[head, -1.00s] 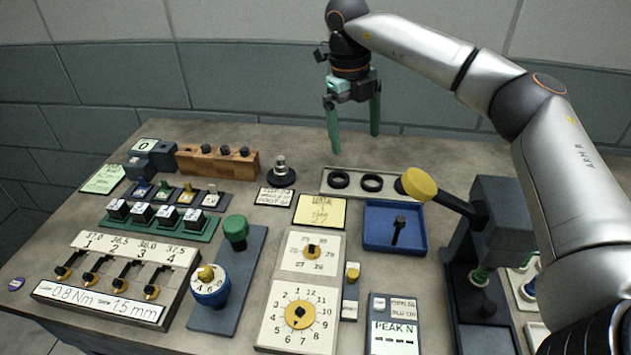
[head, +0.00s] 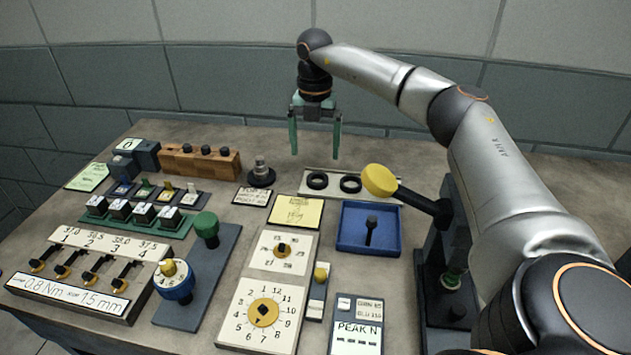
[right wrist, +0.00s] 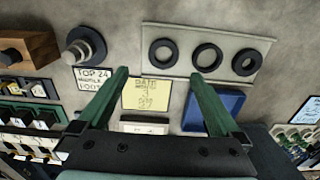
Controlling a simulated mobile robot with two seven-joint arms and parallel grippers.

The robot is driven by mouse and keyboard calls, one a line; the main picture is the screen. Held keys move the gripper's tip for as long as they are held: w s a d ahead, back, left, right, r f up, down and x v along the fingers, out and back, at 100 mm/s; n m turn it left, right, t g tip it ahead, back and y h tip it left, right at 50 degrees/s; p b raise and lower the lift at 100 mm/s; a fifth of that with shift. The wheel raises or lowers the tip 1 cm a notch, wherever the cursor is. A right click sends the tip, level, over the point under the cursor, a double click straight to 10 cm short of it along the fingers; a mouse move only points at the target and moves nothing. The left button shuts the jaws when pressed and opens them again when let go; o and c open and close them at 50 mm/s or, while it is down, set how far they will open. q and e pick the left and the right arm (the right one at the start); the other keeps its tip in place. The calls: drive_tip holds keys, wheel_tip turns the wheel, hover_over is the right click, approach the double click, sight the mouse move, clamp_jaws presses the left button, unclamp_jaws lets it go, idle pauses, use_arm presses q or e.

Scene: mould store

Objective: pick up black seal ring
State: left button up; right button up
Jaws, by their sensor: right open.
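Black seal rings lie on a pale grey strip (right wrist: 181,70): a left ring (head: 317,180) and a middle ring (head: 351,184) show in the head view. The right wrist view shows three in a row: left (right wrist: 163,50), middle (right wrist: 207,57) and right (right wrist: 246,62). In the head view the yellow knob covers the right one's place. My right gripper (head: 315,156) is open and empty, fingers pointing down, above and apart from the strip. In the right wrist view its fingertips (right wrist: 159,73) lie short of the rings. My left gripper is not in view.
A yellow-knobbed lever (head: 379,180) leans close to the strip's right end. A blue tray (head: 386,242) and a yellow note (head: 297,211) lie in front. A dark round-based post (head: 261,175) stands left of the strip. Bare bench lies behind it.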

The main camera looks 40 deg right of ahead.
sight(318, 173)
drive_tip(key=f, duration=0.7)
drive_tip(key=shift+s+d+f, duration=0.15)
drive_tip(key=shift+d+f, duration=0.2)
drive_tip(key=c, duration=1.4)
